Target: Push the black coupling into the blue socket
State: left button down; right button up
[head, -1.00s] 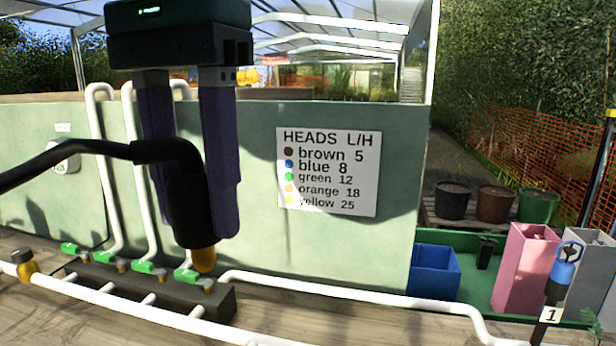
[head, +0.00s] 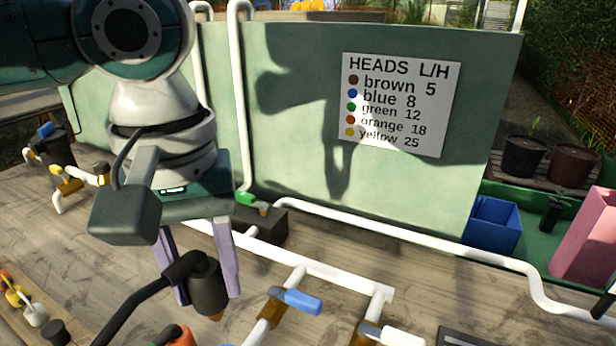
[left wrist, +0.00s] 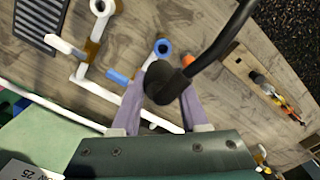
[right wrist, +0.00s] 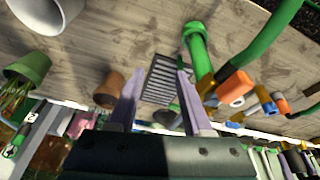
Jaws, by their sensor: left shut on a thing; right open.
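The black coupling (head: 207,287) hangs on the end of a black hose, with an orange-yellow tip below. My left gripper (head: 209,293) is shut on it, fingers on either side, above the wooden bench. In the left wrist view the coupling (left wrist: 160,82) sits between the fingers, and the hose runs to the upper right. A blue ring-shaped socket (left wrist: 163,47) shows just beyond the coupling, apart from it in the picture. My right gripper (right wrist: 156,84) is open and empty in the right wrist view.
White pipes with a blue-handled valve (head: 295,300) and a white-handled one (head: 400,337) lie right of the coupling. An orange fitting (head: 182,336) is close by its lower left. A dark grate (right wrist: 160,80) shows beyond my right fingers. A green wall (head: 290,130) stands behind.

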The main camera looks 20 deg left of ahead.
aim_at(212, 319)
pick_arm(q)
jog(key=shift+s+a+f+n, duration=0.2)
jog(key=shift+f+n, duration=0.1)
jog(key=shift+f, duration=0.45)
notch_tip(212, 319, down, 6)
jog(key=b, duration=0.7)
jog(key=shift+r+b, duration=0.25)
jog(key=shift+b, duration=0.15)
jog(key=shift+f+p, duration=0.15)
jog(key=shift+p, duration=0.4)
jog(key=shift+f, duration=0.8)
jog(key=shift+f+p, duration=0.35)
jog(key=shift+f, duration=0.05)
